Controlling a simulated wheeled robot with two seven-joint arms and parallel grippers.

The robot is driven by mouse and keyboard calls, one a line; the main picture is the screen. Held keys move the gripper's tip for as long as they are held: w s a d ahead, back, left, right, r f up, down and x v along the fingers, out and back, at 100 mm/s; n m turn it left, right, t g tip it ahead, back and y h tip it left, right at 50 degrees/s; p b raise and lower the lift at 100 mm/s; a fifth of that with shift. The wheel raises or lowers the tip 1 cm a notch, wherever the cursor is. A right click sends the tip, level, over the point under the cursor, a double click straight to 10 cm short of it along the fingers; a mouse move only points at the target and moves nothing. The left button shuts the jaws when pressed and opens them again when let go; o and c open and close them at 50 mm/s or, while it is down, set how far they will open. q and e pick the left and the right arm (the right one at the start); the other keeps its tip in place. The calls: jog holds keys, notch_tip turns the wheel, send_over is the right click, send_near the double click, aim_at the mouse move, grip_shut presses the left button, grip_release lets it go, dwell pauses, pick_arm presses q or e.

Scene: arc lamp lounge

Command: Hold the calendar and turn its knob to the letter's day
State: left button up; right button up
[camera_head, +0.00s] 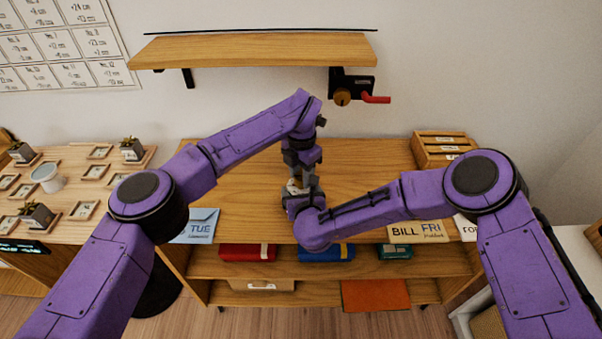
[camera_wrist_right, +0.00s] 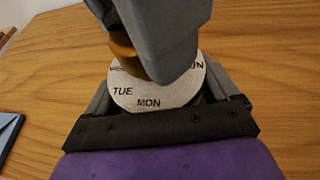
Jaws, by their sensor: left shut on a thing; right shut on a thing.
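The calendar is a pale round disc (camera_wrist_right: 150,95) with day names around it. MON is nearest the bottom of the right wrist view, TUE is left of it, and a partly covered day ending in UN is at upper right. My right gripper (camera_wrist_right: 165,105) is shut on the calendar from its sides. A brass knob (camera_wrist_right: 124,52) rises from the disc, and my left gripper (camera_head: 298,178) comes down from above, shut on it. In the head view both grippers largely hide the calendar (camera_head: 295,185). The blue letter (camera_head: 201,224), marked TUE, lies at the desk's front left.
A BILL FRI card (camera_head: 415,231) lies at the desk's front right. A wall shelf (camera_head: 255,50) and a red-handled fitting (camera_head: 376,99) are above. Potted plants (camera_head: 133,149) stand on the left table. Bare desk surrounds the grippers.

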pick_arm(q)
jog(key=o, duration=1.1)
jog(key=shift+c, duration=0.2)
notch_tip(320, 180, up, 12)
pick_arm(e)
jog(key=o, duration=1.1)
